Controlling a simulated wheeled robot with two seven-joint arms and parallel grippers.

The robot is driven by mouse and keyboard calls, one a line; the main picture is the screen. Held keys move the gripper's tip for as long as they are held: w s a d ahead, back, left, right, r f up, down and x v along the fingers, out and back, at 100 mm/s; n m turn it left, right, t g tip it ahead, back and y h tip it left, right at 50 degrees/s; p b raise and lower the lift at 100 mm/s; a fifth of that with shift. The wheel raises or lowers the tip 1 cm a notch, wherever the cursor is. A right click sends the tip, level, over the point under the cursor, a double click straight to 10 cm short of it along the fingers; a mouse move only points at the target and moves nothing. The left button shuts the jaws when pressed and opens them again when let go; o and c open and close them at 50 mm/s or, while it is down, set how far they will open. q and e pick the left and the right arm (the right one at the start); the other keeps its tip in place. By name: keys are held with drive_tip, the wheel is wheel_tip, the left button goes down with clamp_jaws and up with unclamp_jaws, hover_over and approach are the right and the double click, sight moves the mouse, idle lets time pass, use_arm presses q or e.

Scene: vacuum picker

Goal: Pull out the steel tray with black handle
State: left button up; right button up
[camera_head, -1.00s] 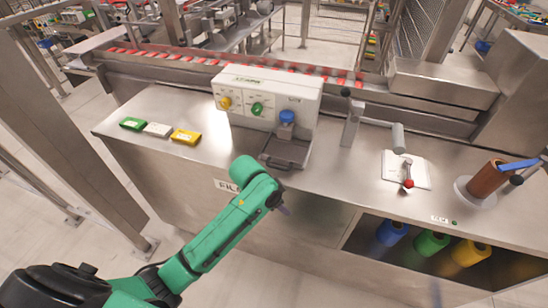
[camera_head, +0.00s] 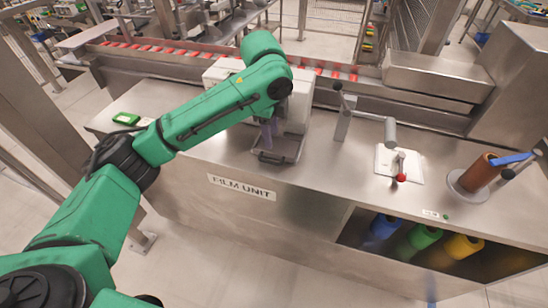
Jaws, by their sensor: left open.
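The steel tray (camera_head: 291,149) sits at the front foot of the white machine box (camera_head: 299,102), low on the steel bench top. Its dark handle (camera_head: 268,159) shows at the tray's front edge. My left arm reaches across the bench from the left. My left gripper (camera_head: 267,143) points down just above the tray's front left part, near the handle. It is open, and I cannot tell whether it touches the handle. The arm hides most of the machine box, with its knobs and blue part. My right gripper is not in view.
A green block (camera_head: 126,118) lies on the bench at left. A metal post with lever (camera_head: 343,118) stands right of the tray. A white plate with a red-knobbed lever (camera_head: 400,168) and a brown roll (camera_head: 482,175) are further right. Coloured rolls sit below the bench.

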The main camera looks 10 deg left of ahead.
sight(274, 164)
use_arm(q)
drive_tip(key=f, duration=0.4)
drive_tip(key=w+f+p, duration=0.1)
drive_tip(key=f, duration=0.2)
drive_tip(key=w+f, duration=0.1)
drive_tip(key=f, duration=0.3)
drive_tip(key=shift+d+f+p, duration=0.1)
drive_tip(key=shift+f+p, duration=0.25)
drive_tip(key=shift+w+f, duration=0.1)
drive_tip(key=shift+f, duration=0.25)
clamp_jaws()
drive_tip(key=shift+r, duration=0.1)
